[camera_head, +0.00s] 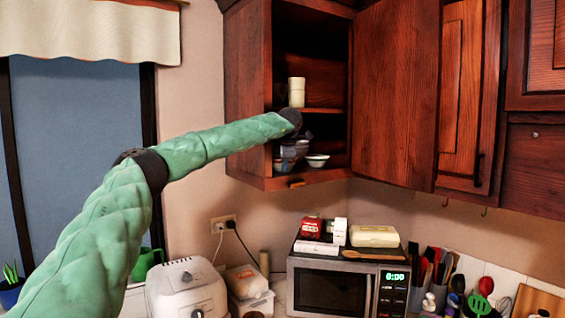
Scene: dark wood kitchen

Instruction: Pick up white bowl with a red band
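My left arm reaches from the left into the open wall cabinet (310,180). My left gripper (305,138) is at its end, small, dark and partly hidden by the arm, just above the bowls on the lower shelf. I cannot tell whether its fingers are open or shut. A small white bowl (318,160) sits at the right on the lower shelf. Other bowls (287,153) stand to its left, under the gripper and partly hidden. No red band can be made out on any bowl at this size. My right gripper is not in view.
The cabinet door (395,90) stands open on the right. Pale stacked cups (297,92) stand on the shelf above. Below are a microwave (335,292) with packages on top, a white fryer-like appliance (187,288) and utensil holders at the right.

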